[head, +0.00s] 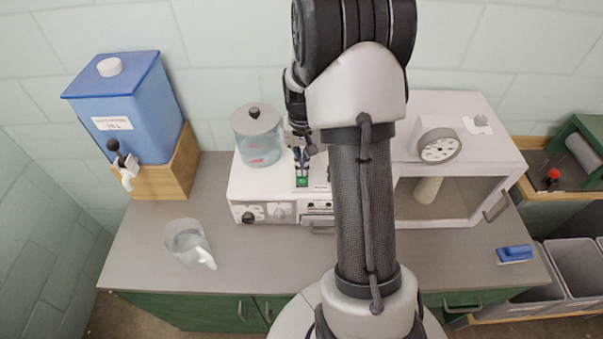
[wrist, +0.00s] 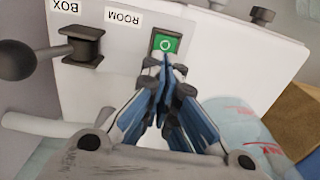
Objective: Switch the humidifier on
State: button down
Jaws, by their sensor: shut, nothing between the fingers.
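The humidifier (head: 245,190) is a white box on the counter with a clear water tank (head: 257,143) on its left and knobs on its front. A green switch (head: 302,182) sits on its top; in the wrist view the green switch (wrist: 165,44) shows a white ring mark. My gripper (head: 301,160) is shut and empty, pointing down over the switch. In the wrist view, my gripper's tips (wrist: 168,62) are right at the switch's near edge; I cannot tell whether they touch it.
A white cabinet with a gauge (head: 438,147) stands right. A blue brush (head: 514,254) lies at far right.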

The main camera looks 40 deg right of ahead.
jog(key=shift+r+p, duration=1.65)
jog(key=shift+r, duration=0.9)
jog(key=s+a+r+n+t+b, duration=0.25)
jog(key=s+a+r+b, duration=0.3)
jog(key=a+r, duration=0.6)
jog(key=s+a+n+t+b, duration=0.1)
jog(key=s+a+n, duration=0.1)
jog(key=s+a, duration=0.3)
jog(key=s+a+n+t+b, duration=0.1)
jog(key=s+a+n+b, duration=0.1)
jog(key=s, duration=0.7)
jog(key=a+f+n, duration=0.1)
jog(key=a, duration=0.1)
jog(key=shift+s+a, duration=0.35)
